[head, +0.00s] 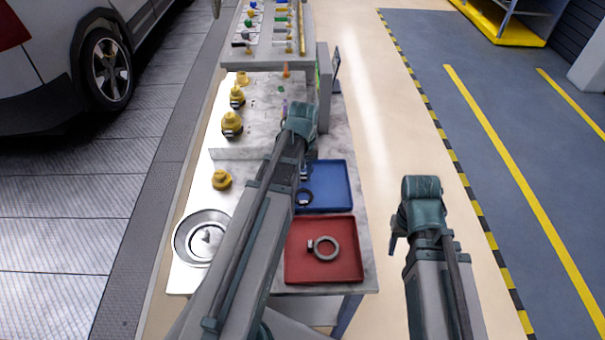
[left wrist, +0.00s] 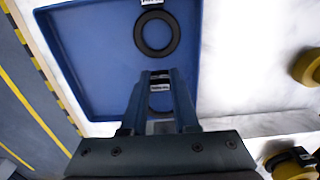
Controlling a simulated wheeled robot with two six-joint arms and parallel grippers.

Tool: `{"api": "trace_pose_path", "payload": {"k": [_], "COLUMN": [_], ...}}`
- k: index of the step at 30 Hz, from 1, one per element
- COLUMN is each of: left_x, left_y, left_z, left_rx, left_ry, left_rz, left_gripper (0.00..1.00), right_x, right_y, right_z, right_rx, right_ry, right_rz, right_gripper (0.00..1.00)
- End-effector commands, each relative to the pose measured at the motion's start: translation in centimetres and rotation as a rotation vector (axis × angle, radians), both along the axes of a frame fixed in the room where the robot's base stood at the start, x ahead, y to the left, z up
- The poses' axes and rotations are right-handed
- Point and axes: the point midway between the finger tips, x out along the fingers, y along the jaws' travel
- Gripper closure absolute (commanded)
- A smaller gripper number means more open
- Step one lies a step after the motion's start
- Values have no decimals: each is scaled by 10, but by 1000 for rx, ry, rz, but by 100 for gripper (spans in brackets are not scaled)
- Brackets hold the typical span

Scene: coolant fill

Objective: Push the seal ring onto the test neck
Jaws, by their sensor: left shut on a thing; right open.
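My left gripper (head: 303,172) reaches over the blue tray (head: 338,190) and is shut on the labelled tab of a dark seal ring (left wrist: 159,86). In the left wrist view my left gripper (left wrist: 160,76) partly hides this ring. A second dark ring (left wrist: 154,33) with its own tab lies flat in the tray there, apart from the fingers. One dark ring (head: 304,198) shows in the tray in the head view. Yellow neck-like fittings (head: 222,180) stand on the bench; I cannot tell which is the test neck. My right gripper (head: 393,244) is open, right of the bench.
A red tray (head: 295,270) holds a grey ring (head: 324,248) at the bench's near end. A round metal dish (head: 180,238) is at the near left. More yellow fittings (head: 232,124) stand further back. A raised shelf (head: 268,62) with small parts is behind. The aisle right of the bench is clear.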

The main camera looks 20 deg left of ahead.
Motion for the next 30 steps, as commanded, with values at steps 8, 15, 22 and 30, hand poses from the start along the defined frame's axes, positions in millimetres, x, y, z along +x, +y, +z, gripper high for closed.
{"api": "trace_pose_path", "payload": {"k": [8, 15, 22, 30], "left_x": [0, 0, 0, 0], "left_y": [0, 0, 0, 0], "left_z": [22, 37, 36, 36], "left_rx": [0, 0, 0, 0], "left_ry": [0, 0, 0, 0], "left_rz": [0, 0, 0, 0], "left_gripper": [100, 100, 100, 100], "right_x": [0, 0, 0, 0], "right_y": [0, 0, 0, 0], "right_z": [22, 37, 36, 36], "right_rx": [0, 0, 0, 0], "right_ry": [0, 0, 0, 0], "right_rz": [0, 0, 0, 0], "right_gripper": [50, 50, 50, 50]}}
